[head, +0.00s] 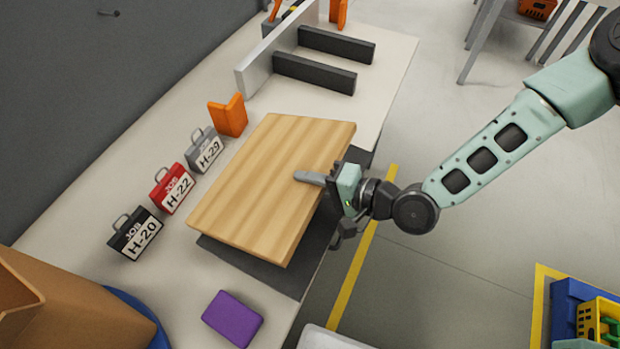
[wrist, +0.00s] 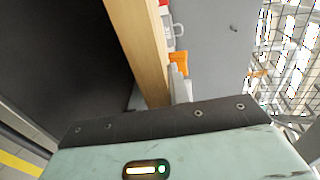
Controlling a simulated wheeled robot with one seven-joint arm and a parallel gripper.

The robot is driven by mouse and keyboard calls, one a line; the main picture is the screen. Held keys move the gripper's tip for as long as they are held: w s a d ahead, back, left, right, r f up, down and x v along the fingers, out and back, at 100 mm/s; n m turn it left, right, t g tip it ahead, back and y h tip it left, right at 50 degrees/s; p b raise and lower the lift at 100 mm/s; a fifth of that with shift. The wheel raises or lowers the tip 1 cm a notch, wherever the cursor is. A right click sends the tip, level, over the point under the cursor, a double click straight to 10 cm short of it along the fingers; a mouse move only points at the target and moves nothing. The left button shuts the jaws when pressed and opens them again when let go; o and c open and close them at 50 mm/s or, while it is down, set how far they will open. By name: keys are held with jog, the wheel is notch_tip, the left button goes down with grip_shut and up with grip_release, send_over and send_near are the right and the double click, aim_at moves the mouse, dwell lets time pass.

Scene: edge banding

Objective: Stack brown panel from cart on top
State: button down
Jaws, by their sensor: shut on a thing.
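A light-brown wood-grain panel (head: 268,180) is held roughly flat over a dark grey mat (head: 260,268) on the bench. My gripper (head: 325,200) is shut on the panel's right edge, with one grey finger lying over its top face and the other largely hidden below. In the wrist view the panel's edge (wrist: 140,45) runs up the picture beside a large dark surface. Whether the panel touches the mat, or another panel lies under it, I cannot tell. No cart is clearly identifiable.
An orange corner block (head: 229,116) and dark bars (head: 315,73) are behind. A purple block (head: 232,318) and a cardboard box (head: 70,310) are in front.

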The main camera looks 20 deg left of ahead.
dwell(0.3)
jog(key=c, duration=1.2)
grip_release()
jog(key=shift+c, duration=0.2)
jog(key=shift+d+f, duration=0.1)
jog(key=shift+f, duration=0.1)
jog(key=p+v, duration=0.1)
jog(key=v, duration=0.6)
jog(key=shift+r, duration=0.15)
jog(key=p+v, duration=0.1)
jog(key=v, duration=1.6)
jog(key=shift+p, duration=0.3)
